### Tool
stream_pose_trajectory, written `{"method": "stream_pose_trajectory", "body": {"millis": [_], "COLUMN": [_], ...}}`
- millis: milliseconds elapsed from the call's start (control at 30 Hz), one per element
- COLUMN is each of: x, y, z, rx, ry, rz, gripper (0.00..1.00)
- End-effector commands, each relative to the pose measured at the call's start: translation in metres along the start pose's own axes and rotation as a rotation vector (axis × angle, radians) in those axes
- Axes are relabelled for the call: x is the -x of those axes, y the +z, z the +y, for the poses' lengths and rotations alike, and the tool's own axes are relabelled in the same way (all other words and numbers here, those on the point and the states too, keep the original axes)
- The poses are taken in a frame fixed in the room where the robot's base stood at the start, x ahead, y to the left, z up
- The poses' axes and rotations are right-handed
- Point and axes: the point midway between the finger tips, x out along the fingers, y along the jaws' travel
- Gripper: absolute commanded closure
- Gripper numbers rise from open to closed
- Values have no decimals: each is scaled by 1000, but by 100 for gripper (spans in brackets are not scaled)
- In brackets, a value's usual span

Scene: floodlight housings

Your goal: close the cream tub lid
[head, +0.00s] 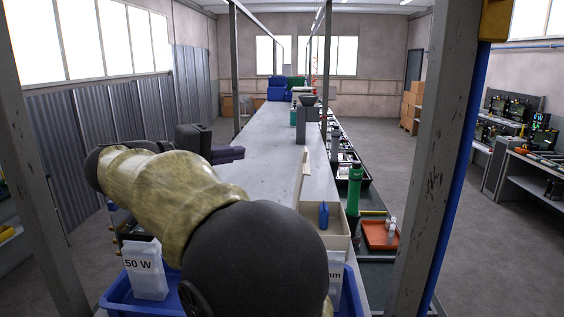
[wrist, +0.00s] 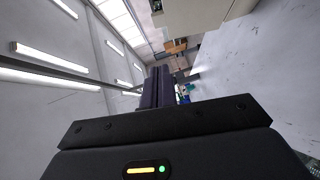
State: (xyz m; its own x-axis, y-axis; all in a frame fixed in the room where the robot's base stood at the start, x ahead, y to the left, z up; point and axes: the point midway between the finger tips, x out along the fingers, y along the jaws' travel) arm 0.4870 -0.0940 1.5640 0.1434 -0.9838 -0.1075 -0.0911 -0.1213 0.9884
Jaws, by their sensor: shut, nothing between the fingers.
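The cream tub (head: 338,243) stands at the right edge of the long grey bench in the head view, partly hidden by my arm. Its top is open, and a blue object (head: 323,214) shows inside. A thin cream panel (head: 304,173), seen nearly edge-on, stands up at the tub's far left side and looks like its raised lid. My gripper (head: 240,152) is shut and empty, over the bench's left edge, left of the panel and well apart from it. Its dark purple fingers also show in the wrist view (wrist: 165,78).
Blue bins (head: 118,293) with white containers marked "50 W" (head: 148,270) stand close in front. A green cylinder (head: 354,190) and an orange tray (head: 381,235) are right of the tub. Metal posts (head: 437,130) flank the bench. The bench's middle (head: 265,165) is clear.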

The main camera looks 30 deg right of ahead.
Motion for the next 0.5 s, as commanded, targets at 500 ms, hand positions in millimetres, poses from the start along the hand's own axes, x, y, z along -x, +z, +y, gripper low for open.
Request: {"method": "stream_pose_trajectory", "body": {"millis": [500], "x": [-6], "y": [0], "z": [-1], "rx": [1], "ry": [0], "rz": [-1], "gripper": [100]}}
